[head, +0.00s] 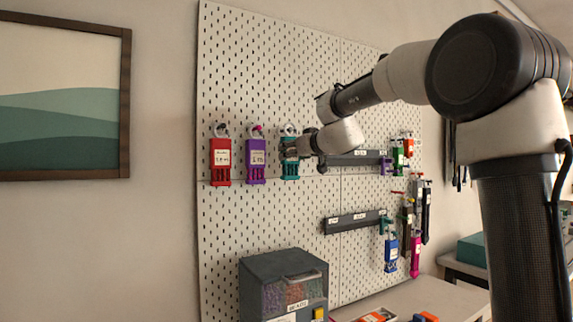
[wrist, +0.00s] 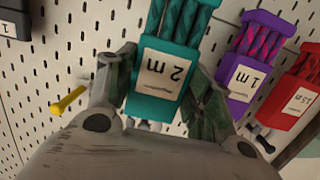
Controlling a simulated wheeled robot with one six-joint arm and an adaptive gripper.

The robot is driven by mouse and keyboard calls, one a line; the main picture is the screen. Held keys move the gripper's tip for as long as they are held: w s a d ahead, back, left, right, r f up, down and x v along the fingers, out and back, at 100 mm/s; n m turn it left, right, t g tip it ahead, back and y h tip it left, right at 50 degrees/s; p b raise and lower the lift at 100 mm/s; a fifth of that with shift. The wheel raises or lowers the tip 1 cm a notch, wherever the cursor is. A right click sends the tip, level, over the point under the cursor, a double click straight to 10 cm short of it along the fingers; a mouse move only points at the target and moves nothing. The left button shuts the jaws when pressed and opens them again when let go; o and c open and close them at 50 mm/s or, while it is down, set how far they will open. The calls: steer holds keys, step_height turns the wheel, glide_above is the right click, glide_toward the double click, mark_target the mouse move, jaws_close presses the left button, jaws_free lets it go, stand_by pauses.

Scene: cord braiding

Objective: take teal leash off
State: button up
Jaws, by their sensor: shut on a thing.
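The teal leash (head: 290,160) hangs on the pegboard, to the right of a purple one, in the head view. In the wrist view the teal leash (wrist: 166,75) fills the upper middle, with a white label reading "2 m" upside down. My gripper (head: 297,148) reaches it from the right. In the wrist view my gripper (wrist: 160,95) has one finger on each side of the teal body, shut on it near the label. The far end of the leash is cut off by the wrist view's top edge.
A purple leash (head: 256,158) and a red leash (head: 220,160) hang close by on the left. Dark rails (head: 355,160) with several coloured leashes are on the right of the pegboard (head: 270,70). A yellow peg (wrist: 68,101) sticks out near one finger. A grey machine (head: 283,285) stands below.

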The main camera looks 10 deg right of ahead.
steer(key=shift+f+v, duration=0.15)
steer(key=shift+v, duration=0.9)
steer(key=shift+f+v, duration=0.2)
steer(key=shift+v, duration=0.85)
